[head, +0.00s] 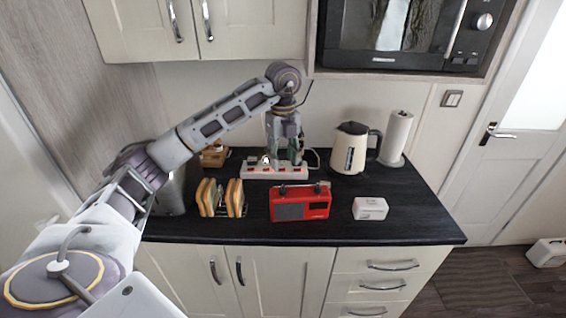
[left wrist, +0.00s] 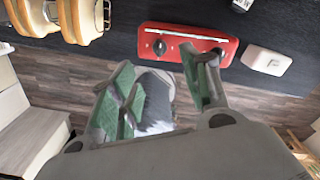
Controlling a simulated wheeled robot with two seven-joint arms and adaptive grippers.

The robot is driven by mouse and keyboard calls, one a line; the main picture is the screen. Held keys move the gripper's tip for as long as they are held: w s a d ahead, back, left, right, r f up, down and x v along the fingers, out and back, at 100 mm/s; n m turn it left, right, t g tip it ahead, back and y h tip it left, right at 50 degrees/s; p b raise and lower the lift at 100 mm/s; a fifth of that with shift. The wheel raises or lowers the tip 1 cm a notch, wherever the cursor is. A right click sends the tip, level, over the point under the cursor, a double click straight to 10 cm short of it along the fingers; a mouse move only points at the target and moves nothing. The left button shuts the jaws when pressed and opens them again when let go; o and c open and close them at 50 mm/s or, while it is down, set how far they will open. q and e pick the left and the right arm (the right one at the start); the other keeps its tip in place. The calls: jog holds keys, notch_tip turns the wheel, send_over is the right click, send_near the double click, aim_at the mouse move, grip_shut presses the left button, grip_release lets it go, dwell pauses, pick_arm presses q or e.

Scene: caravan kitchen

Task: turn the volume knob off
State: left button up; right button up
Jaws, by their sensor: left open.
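A red radio (head: 300,203) stands upright on the dark counter near its front edge. The left wrist view shows the radio (left wrist: 185,32) from above, with a handle bar and a round dark knob (left wrist: 160,47) on its top at the left end. Another dark spot shows near the right end, partly behind a finger. Which knob is the volume cannot be told. My left gripper (head: 284,160) points down behind the radio in the head view. In the left wrist view its green-padded fingers (left wrist: 158,68) are apart and empty, with no contact on the radio visible. My right gripper is out of view.
A toast rack (head: 222,212) stands left of the radio and a white box (head: 370,208) right of it. A power strip (head: 258,170), kettle (head: 350,147) and paper roll (head: 396,136) are behind. Counter (head: 420,225) is free at the right.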

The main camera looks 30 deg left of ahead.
pick_arm(q)
jog(key=shift+r, duration=0.35)
dwell(0.5)
